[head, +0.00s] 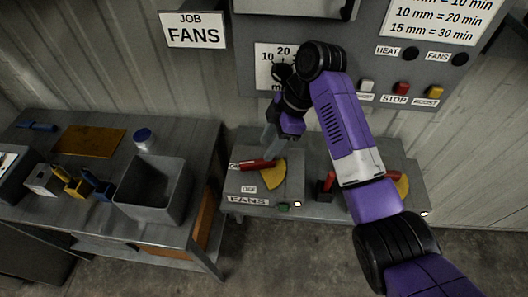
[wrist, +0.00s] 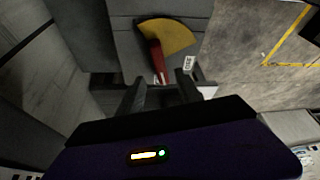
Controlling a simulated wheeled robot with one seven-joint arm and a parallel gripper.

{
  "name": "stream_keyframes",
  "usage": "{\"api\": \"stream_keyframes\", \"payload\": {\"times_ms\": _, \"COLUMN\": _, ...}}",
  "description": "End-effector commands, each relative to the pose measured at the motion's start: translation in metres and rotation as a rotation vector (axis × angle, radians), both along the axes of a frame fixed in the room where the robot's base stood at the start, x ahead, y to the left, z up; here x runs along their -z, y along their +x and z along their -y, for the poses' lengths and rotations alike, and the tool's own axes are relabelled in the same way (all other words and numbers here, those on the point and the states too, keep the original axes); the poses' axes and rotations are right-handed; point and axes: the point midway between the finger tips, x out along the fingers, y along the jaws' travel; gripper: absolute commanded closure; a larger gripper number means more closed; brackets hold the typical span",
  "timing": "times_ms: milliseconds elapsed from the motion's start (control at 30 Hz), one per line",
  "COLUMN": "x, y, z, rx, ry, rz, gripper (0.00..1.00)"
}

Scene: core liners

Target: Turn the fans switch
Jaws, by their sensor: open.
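The fans switch is a grey box labelled FANS (head: 247,200) on the bench below the panel. It has a yellow quarter plate (head: 272,175) and a red lever (head: 257,165) pointing left, towards a small white label. An OFF label lies nearer the front of the box. In the wrist view the red lever (wrist: 157,62) lies over the yellow plate (wrist: 170,37), its end between the finger lines. My gripper (head: 270,142) is open above and just behind the lever. In the wrist view my gripper (wrist: 160,90) shows two separate fingers. Contact with the lever cannot be told.
A second switch with a red lever (head: 365,172) stands to the right, partly hidden by my arm. The grey wall panel (head: 385,65) with buttons is behind. A left bench holds a grey bin (head: 152,205), a blue-lidded jar (head: 144,138) and clamps.

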Motion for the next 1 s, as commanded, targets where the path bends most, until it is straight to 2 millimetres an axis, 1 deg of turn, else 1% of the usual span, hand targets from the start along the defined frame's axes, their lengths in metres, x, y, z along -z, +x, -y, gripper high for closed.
{"api": "stream_keyframes", "payload": {"times_ms": 100, "x": -0.005, "y": 0.0, "z": 0.002, "rx": 0.0, "ry": 0.0, "rz": -0.001, "gripper": 0.58}}
{"api": "stream_keyframes", "payload": {"times_ms": 333, "x": -0.006, "y": 0.0, "z": 0.002, "rx": 0.001, "ry": 0.0, "rz": -0.001, "gripper": 0.58}}
{"api": "stream_keyframes", "payload": {"times_ms": 367, "x": -0.006, "y": 0.0, "z": 0.002, "rx": 0.001, "ry": 0.0, "rz": -0.001, "gripper": 0.62}}
{"api": "stream_keyframes", "payload": {"times_ms": 500, "x": -0.004, "y": -0.002, "z": 0.003, "rx": 0.002, "ry": 0.006, "rz": 0.009, "gripper": 0.9}}
{"api": "stream_keyframes", "payload": {"times_ms": 567, "x": -0.002, "y": -0.004, "z": 0.005, "rx": 0.005, "ry": 0.014, "rz": 0.023, "gripper": 1.0}}
{"api": "stream_keyframes", "payload": {"times_ms": 667, "x": 0.002, "y": -0.013, "z": 0.01, "rx": 0.015, "ry": 0.036, "rz": 0.061, "gripper": 1.0}}
{"api": "stream_keyframes", "payload": {"times_ms": 767, "x": 0.004, "y": -0.026, "z": 0.02, "rx": 0.037, "ry": 0.067, "rz": 0.123, "gripper": 1.0}}
{"api": "stream_keyframes", "payload": {"times_ms": 867, "x": 0.004, "y": -0.043, "z": 0.034, "rx": 0.069, "ry": 0.098, "rz": 0.197, "gripper": 1.0}}
{"api": "stream_keyframes", "payload": {"times_ms": 1000, "x": -0.001, "y": -0.07, "z": 0.056, "rx": 0.122, "ry": 0.128, "rz": 0.297, "gripper": 1.0}}
